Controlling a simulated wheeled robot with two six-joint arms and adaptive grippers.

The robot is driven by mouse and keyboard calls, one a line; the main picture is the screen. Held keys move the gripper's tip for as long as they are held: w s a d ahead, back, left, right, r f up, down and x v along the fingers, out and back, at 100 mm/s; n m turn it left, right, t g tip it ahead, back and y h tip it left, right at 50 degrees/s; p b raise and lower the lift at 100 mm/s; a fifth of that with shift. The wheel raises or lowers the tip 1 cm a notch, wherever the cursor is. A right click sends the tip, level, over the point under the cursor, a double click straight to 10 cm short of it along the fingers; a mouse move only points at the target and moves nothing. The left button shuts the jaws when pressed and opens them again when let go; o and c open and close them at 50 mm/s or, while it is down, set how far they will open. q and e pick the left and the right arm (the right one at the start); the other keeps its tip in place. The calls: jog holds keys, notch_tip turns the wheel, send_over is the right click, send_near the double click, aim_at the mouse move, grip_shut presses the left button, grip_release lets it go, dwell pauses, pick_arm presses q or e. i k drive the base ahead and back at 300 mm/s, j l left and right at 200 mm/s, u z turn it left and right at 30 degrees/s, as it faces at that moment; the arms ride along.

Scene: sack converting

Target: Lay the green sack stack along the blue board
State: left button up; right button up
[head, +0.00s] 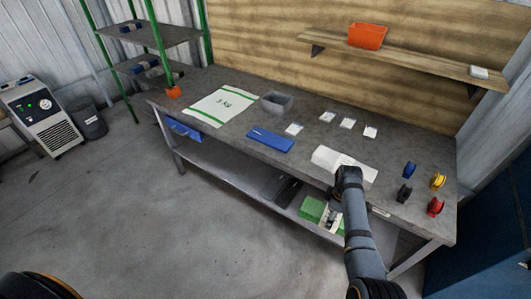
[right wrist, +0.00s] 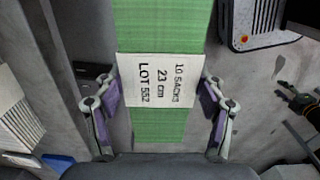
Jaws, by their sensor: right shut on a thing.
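The green sack stack (head: 312,208) has a white label reading "10 SACKS 23 cm LOT 552". It fills the middle of the right wrist view (right wrist: 160,127), between the two fingers. My right gripper (head: 333,217) is shut on the stack and holds it near the front of the workbench, below the tabletop in the head picture. The gripper also shows in the right wrist view (right wrist: 160,112). The blue board (head: 270,140) lies flat on the bench, up and left of the gripper, with nothing on it.
A white stack (head: 345,163) lies on the bench just behind my right wrist. A white sack with green stripes (head: 222,106), a grey bin (head: 276,102) and small white cards (head: 347,123) lie around the board.

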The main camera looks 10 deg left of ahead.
aim_at(270, 138)
jog(key=u, duration=1.65)
jog(key=l, duration=0.55)
jog(key=k+l, duration=0.15)
jog(key=l, duration=1)
jog(key=k+u, duration=0.05)
